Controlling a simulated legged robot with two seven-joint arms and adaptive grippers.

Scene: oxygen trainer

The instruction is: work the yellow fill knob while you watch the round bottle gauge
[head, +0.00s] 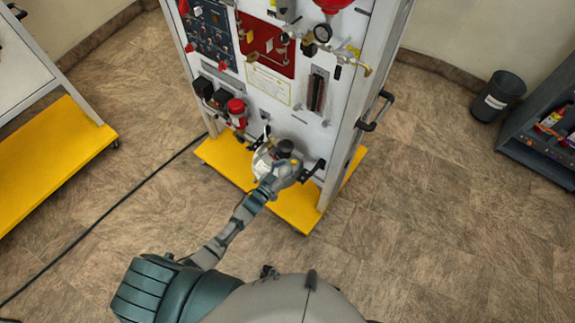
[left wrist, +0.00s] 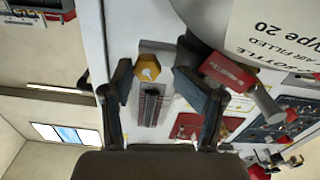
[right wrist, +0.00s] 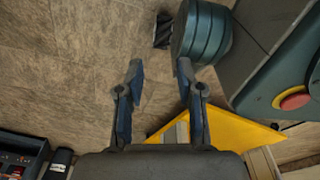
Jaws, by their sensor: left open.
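The yellow fill knob (left wrist: 148,67) shows in the left wrist view as a faceted yellow-orange knob on the white panel. It lies between the spread fingertips of my left gripper (left wrist: 155,80), apart from both in the picture; depth is hard to tell. In the head view my left gripper (head: 278,155) is at the lower front of the panel, and I cannot make out the knob there. A small round gauge (head: 322,33) sits high on the panel; its reading is too small to tell, and I cannot confirm it is the bottle gauge. My right gripper (right wrist: 159,72) is open and empty above the floor.
The white trainer panel (head: 335,150) stands on a yellow base (head: 215,152). A black cable (head: 110,208) crosses the floor. A bin (head: 498,95) stands at the right.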

